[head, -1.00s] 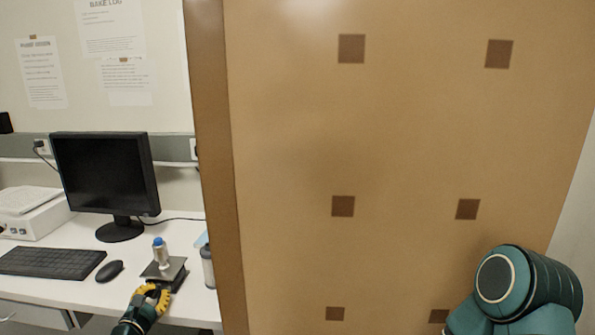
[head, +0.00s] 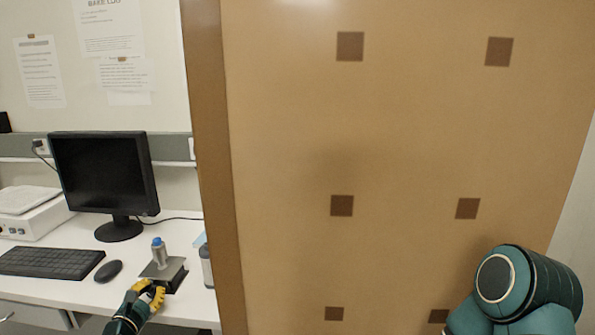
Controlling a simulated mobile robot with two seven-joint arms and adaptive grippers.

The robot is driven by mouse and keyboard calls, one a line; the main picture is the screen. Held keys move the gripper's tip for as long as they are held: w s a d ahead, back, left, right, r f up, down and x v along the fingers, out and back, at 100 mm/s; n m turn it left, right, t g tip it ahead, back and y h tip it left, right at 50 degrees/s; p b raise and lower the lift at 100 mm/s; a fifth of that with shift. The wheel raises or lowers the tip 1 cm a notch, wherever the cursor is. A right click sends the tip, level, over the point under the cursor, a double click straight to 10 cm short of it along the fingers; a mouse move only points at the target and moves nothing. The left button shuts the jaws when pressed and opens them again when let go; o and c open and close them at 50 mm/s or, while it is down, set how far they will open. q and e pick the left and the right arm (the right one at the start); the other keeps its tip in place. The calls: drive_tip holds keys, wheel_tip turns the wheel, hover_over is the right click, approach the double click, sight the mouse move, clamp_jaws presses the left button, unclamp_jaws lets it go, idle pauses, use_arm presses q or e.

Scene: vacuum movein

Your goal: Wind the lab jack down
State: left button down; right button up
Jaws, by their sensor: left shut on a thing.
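The lab jack (head: 172,272) stands on the white desk, left of the brown panel. A small bottle with a blue top (head: 159,252) stands upright on its plate. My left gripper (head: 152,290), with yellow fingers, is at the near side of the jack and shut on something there. What it holds is mostly hidden by the fingers and appears to be the jack's knob. My right gripper is out of view.
A tall brown panel (head: 290,130) fills the middle and right. On the desk (head: 60,293) are a monitor (head: 104,172), keyboard (head: 50,263), mouse (head: 108,271) and a white device (head: 38,216). A grey bottle (head: 207,266) stands between jack and panel.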

use_arm(q)
drive_tip(key=shift+s+a, duration=0.1)
drive_tip(key=shift+a, duration=0.55)
drive_tip(key=shift+a+f, duration=0.1)
drive_tip(key=shift+f, duration=0.05)
drive_tip(key=shift+r, duration=0.3)
drive_tip(key=s, duration=0.2)
drive_tip(key=s+p, duration=0.1)
drive_tip(key=s, duration=0.1)
drive_tip(key=s+p, duration=0.1)
drive_tip(key=s, duration=0.1)
drive_tip(key=shift+r, duration=0.25)
drive_tip(key=shift+w, duration=0.1)
